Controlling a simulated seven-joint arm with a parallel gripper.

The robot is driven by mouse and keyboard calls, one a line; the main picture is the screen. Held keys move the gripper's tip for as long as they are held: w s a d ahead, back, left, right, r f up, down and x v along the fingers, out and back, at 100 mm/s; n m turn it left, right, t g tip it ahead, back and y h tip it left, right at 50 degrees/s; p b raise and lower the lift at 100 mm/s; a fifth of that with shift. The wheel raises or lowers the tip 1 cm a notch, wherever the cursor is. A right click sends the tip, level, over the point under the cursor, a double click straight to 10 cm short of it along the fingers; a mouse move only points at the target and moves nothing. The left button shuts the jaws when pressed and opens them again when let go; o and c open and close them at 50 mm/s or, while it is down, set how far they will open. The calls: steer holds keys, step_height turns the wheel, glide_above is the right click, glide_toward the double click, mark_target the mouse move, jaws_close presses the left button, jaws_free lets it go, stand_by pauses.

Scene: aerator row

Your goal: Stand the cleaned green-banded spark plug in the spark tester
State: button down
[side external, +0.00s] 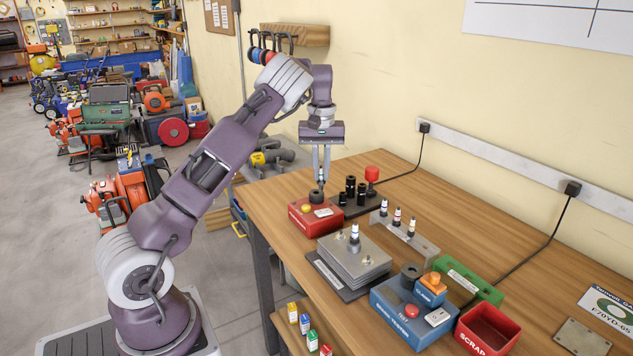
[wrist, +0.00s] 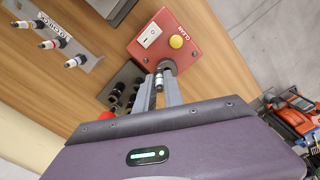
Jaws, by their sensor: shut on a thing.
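My gripper (side external: 321,178) points down over the red box marked CLEAN (side external: 303,222), shut on a spark plug. In the wrist view the plug (wrist: 158,80) shows white with a greenish band between the fingers (wrist: 163,92). Its lower end is at the black port (wrist: 167,65) of the red box; I cannot tell whether it is in the port or just above it. The blue spark tester (side external: 392,318) stands at the near right, with a dark round socket (side external: 411,271) on top and a red button. No plug shows in that socket.
A grey rack (side external: 425,247) holds three plugs behind a grey metal block (side external: 340,262) with one plug standing in it. Black sockets (side external: 350,187) and a red knob stand beside the red box. A green tray (side external: 470,280) and red SCRAP bin (side external: 488,330) flank the tester.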

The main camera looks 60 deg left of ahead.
steer(key=d+r+m, duration=0.2)
steer(key=d+m, duration=0.1)
steer(key=d, duration=1.4)
steer(key=d+r+m, duration=0.2)
steer(key=d+m, duration=0.1)
steer(key=d, duration=1.4)
steer(key=shift+s+f, duration=0.2)
steer(key=shift+f, duration=1.75)
steer(key=shift+f, duration=0.35)
steer(key=shift+f, duration=1.05)
steer(key=c, duration=1.4)
jaws_free()
steer(key=shift+o, duration=0.2)
step_height(320, 180, up, 7)
